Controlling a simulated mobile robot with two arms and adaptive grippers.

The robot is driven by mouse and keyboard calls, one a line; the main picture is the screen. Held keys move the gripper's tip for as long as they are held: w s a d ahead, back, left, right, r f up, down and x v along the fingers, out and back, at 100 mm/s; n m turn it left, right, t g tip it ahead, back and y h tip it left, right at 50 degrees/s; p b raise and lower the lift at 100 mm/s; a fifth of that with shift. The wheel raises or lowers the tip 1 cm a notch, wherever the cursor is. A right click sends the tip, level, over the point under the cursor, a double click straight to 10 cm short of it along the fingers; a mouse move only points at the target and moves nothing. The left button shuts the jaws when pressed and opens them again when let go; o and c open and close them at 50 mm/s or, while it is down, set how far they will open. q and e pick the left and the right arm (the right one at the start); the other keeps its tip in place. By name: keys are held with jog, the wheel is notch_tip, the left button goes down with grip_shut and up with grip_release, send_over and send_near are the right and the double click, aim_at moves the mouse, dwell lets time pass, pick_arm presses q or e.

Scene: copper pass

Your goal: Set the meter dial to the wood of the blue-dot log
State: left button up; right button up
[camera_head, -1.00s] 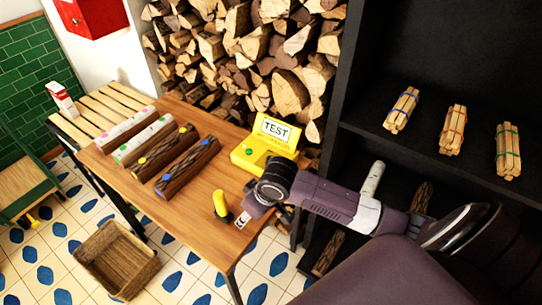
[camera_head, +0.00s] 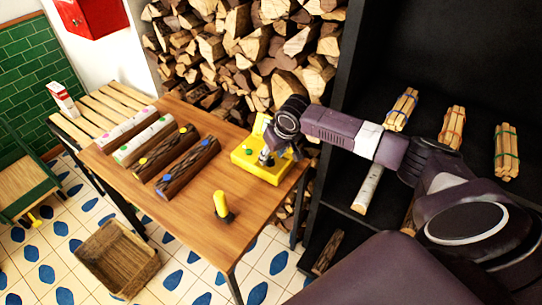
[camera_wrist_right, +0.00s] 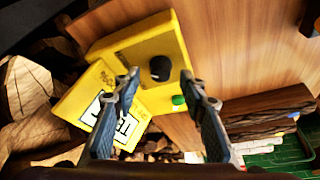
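The yellow meter (camera_head: 248,165) stands on the wooden table, its raised panel partly hidden by my right arm. In the right wrist view the meter (camera_wrist_right: 130,62) shows a dark dial knob (camera_wrist_right: 160,68), a green button (camera_wrist_right: 179,100) and the white test label (camera_wrist_right: 118,122). My right gripper (camera_wrist_right: 160,76) is open, its fingertips on either side of the knob in that view; I cannot tell if they touch it. In the head view my right gripper (camera_head: 267,155) is over the meter. The blue-dot log (camera_head: 188,168), dark and rough-barked, lies nearest the meter in the log row. My left gripper is out of view.
A yellow-handled tool (camera_head: 221,205) stands near the table's front edge. The yellow-dot log (camera_head: 162,153), green-dot log (camera_head: 145,139) and pink-dot log (camera_head: 124,126) lie beside the blue-dot one. A dark shelf (camera_head: 385,145) with stick bundles is at right; a basket (camera_head: 115,262) is on the floor.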

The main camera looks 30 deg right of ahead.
jog(key=shift+x, duration=0.85)
jog(key=shift+c, duration=0.2)
grip_shut()
